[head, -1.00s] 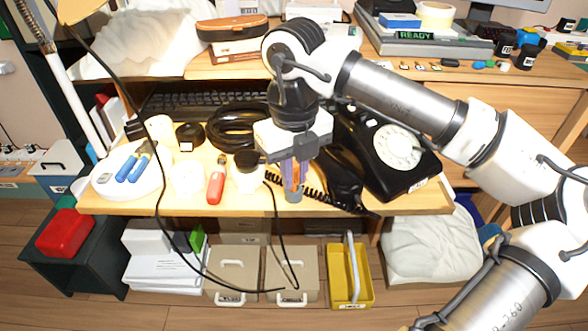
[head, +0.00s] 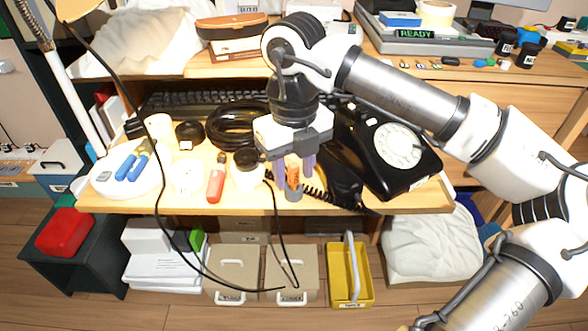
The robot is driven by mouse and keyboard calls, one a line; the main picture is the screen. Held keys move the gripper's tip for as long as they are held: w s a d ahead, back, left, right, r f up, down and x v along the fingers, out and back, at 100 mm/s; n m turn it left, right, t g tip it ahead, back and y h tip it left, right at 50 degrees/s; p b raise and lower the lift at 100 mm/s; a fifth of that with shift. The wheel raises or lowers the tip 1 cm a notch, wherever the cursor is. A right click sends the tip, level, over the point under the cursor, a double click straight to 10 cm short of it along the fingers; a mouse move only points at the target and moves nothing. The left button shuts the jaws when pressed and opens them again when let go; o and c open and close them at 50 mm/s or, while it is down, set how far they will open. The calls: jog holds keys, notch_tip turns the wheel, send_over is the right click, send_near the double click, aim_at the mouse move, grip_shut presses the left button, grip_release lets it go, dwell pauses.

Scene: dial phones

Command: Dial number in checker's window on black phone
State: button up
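The black phone (head: 365,165) sits at the right end of the wooden desk. Its white round dial (head: 397,147) faces up and shows clearly; the digits are too small to read. The checker (head: 425,45) is a grey box at the back right; its dark window (head: 415,34) shows "READY" in green. My gripper (head: 295,172) points down left of the phone, over the desk's front. Its two purple fingers are apart, with a small orange upright object (head: 293,178) between or behind them. Gaps show beside it, and I cannot tell whether it is touched.
A coiled black cord (head: 318,192) lies between the orange object and the phone. A red-handled tool (head: 216,180), a dark-topped white jar (head: 247,172) and a white plate (head: 125,178) with blue-handled pliers stand left. A black cable hangs across the front. A keyboard (head: 200,102) lies behind.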

notch_tip(320, 180, up, 13)
jog(key=p, duration=0.3)
